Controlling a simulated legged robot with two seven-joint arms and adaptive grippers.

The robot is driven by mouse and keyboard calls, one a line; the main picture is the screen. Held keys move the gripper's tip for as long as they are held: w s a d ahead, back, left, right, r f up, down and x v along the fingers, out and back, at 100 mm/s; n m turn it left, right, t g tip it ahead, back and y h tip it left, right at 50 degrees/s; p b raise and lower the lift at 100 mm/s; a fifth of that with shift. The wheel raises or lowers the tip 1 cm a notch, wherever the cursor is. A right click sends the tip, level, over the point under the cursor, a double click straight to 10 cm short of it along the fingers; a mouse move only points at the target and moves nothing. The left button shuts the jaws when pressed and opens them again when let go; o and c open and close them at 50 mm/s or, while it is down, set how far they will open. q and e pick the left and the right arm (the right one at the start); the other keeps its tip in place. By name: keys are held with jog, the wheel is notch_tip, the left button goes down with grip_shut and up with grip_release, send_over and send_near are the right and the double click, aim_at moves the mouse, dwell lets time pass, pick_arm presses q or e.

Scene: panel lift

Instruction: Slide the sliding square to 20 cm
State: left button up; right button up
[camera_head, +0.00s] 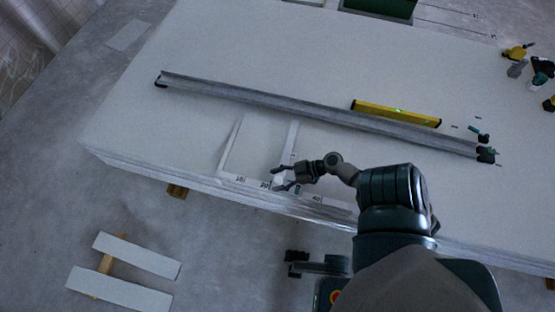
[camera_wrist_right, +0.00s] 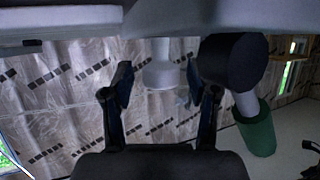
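The sliding square is a pale frame lying on the white panel (camera_head: 140,125). It has a strip along the panel's front edge with marks reading 10, 20 and 40. Its pale crossbar (camera_head: 290,143) runs back from near the 20 mark. My right gripper (camera_head: 279,179) is at the front strip, just right of the 20 mark, with its fingers apart. In the right wrist view the open fingers (camera_wrist_right: 157,88) stand either side of a pale cylindrical part (camera_wrist_right: 160,68). I cannot tell whether they touch it. My left gripper is not clearly seen.
A long grey metal rail (camera_head: 260,98) lies across the panel behind the square. A yellow spirit level (camera_head: 397,113) lies beside it. Tools (camera_head: 517,52) stand at the far right. White offcuts (camera_head: 120,290) lie on the floor at lower left. The panel's left part is clear.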

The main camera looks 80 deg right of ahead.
jog(key=v, duration=1.2)
jog(key=shift+f, duration=0.1)
dwell(0.4)
